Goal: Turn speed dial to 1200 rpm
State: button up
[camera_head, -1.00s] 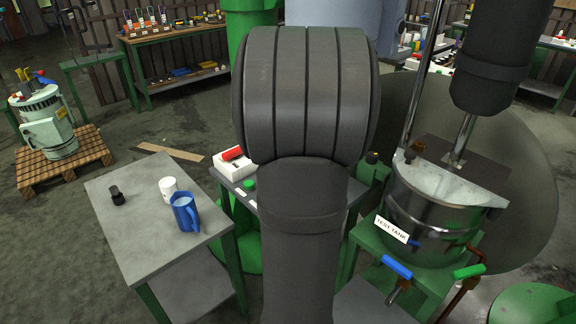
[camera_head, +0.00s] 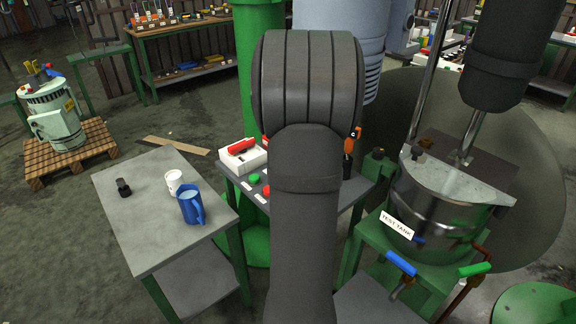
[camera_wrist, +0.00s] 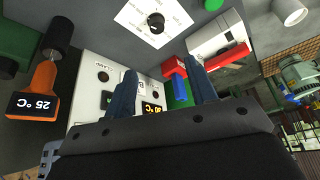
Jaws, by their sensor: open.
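The speed dial (camera_wrist: 157,22) is a small black knob on a white scale plate (camera_wrist: 140,35) at the top of the wrist view. The scale markings are too small to read. In the head view my own arm hides the dial and the gripper.
A white panel with lit displays (camera_wrist: 152,108) lies behind the fingers. An orange 25 °C thermometer (camera_wrist: 45,82) is at left. A red-handled switch box (camera_head: 243,157) stands beside my arm. The test tank (camera_head: 440,205) is at right. A blue jug (camera_head: 190,207) stands on the left table.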

jog(key=x, duration=1.7)
jog(key=shift+d+f, duration=0.2)
jog(key=shift+c, duration=0.3)
jog(key=c, duration=0.9)
jog(key=shift+m+h, duration=0.4)
jog(key=shift+m, duration=0.2)
